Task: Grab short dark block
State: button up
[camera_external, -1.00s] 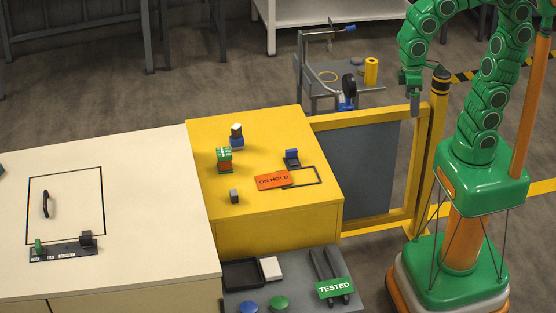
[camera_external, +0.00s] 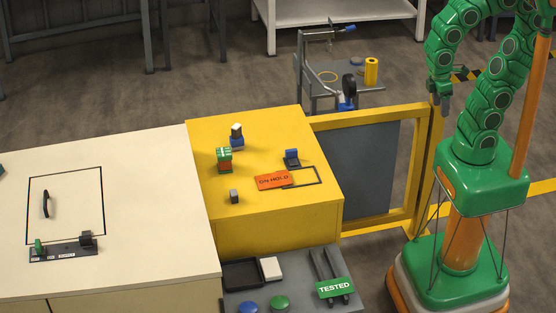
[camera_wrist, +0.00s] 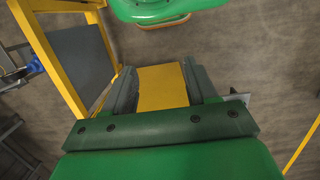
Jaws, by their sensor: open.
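A small dark grey block (camera_external: 234,196) stands on the yellow table (camera_external: 225,180), near its front left. Another dark block (camera_external: 85,238) sits at the right end of a dark labelled strip on the cream table; I cannot tell which is the short one. My gripper (camera_external: 444,104) hangs high at the right, beside the yellow gate post and far from both blocks. In the wrist view my gripper (camera_wrist: 160,70) is open, its dark fingers apart with a yellow surface showing beyond them. No dark block shows in the wrist view.
The yellow gate (camera_external: 410,180) stands between my base and the yellow table. An orange ON HOLD sign (camera_external: 272,180), a blue-and-dark part (camera_external: 291,158) and stacked blocks (camera_external: 224,159) are on that table. A grey shelf with a TESTED sign (camera_external: 335,288) lies in front.

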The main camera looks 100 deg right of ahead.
jog(key=w+d+r+m+h, duration=0.2)
jog(key=w+d, duration=0.1)
jog(key=w, duration=0.7)
jog(key=m+t+h, duration=0.3)
jog(key=m+h, duration=0.7)
jog(key=m, duration=0.1)
send_over(235, 194)
jog(key=s+a, duration=0.2)
jog(key=s, duration=0.3)
notch_tip(235, 194, down, 14)
jog(key=f, duration=0.1)
jog(key=w+a+f+m, duration=0.1)
jog(key=f, duration=0.1)
jog(key=w+a+f+m, duration=0.1)
jog(key=f, duration=0.1)
jog(key=w+a+f+t, duration=0.1)
jog(key=w+f, duration=0.1)
jog(key=shift+a+m+h, duration=0.3)
jog(key=shift+a+m, duration=0.1)
jog(key=shift+x, duration=3.9)
jog(key=shift+f, duration=0.1)
